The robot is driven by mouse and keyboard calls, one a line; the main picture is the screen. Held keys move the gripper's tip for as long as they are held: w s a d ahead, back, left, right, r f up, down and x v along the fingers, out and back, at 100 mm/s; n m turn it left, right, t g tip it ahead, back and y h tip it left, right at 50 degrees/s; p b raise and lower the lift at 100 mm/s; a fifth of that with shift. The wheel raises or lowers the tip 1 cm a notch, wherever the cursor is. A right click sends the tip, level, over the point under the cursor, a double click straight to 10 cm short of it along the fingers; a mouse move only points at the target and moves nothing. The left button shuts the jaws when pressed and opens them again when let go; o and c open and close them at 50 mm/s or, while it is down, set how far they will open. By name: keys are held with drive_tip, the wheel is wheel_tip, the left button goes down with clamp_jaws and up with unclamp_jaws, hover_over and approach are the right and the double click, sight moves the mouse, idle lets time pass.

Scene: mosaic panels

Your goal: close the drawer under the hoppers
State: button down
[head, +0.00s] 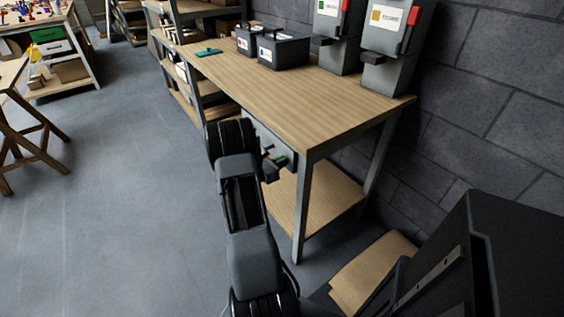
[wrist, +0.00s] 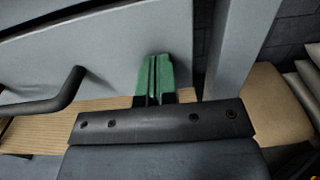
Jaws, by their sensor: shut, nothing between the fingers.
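The drawer's grey front panel (head: 288,150) is under the workbench top, partly hidden behind my arm in the head view. In the wrist view the grey panel (wrist: 110,50) fills the upper left, with a dark bar handle (wrist: 55,97) at the left. My gripper (wrist: 154,73) is shut and empty, its green fingertips together in front of the panel's right part, right of the handle. I cannot tell if they touch it. How far the drawer stands out is unclear. Two grey hoppers (head: 341,38) (head: 395,45) with red levers stand on the bench.
The wooden bench top (head: 290,100) holds dark bins (head: 284,50) and a teal item (head: 209,52). A grey bench leg (wrist: 238,45) stands just right of my fingers. A lower wooden shelf (head: 310,205) is beneath. The floor (head: 120,190) at left is free.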

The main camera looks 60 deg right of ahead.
drive_tip(key=v, duration=1.3)
drive_tip(key=s+a+f+m+g+y, duration=0.2)
drive_tip(key=s+a+f+m+y, duration=0.2)
drive_tip(key=a+y, duration=0.1)
drive_tip(key=w+a+r+m+t+y+p, duration=0.1)
drive_tip(key=a+r+m+t+y+p, duration=0.3)
drive_tip(key=a+r, duration=1.1)
drive_tip(key=w+a+r+m+t+y+p, duration=0.1)
drive_tip(key=a+r+m+t+y+p, duration=0.3)
drive_tip(key=a+r, duration=1.1)
wheel_tip(320, 180, up, 3)
drive_tip(key=t+y+p, duration=0.3)
drive_tip(key=t+p, duration=0.2)
drive_tip(key=p, duration=0.2)
drive_tip(key=shift+a+t, duration=0.25)
drive_tip(key=shift+t, duration=0.15)
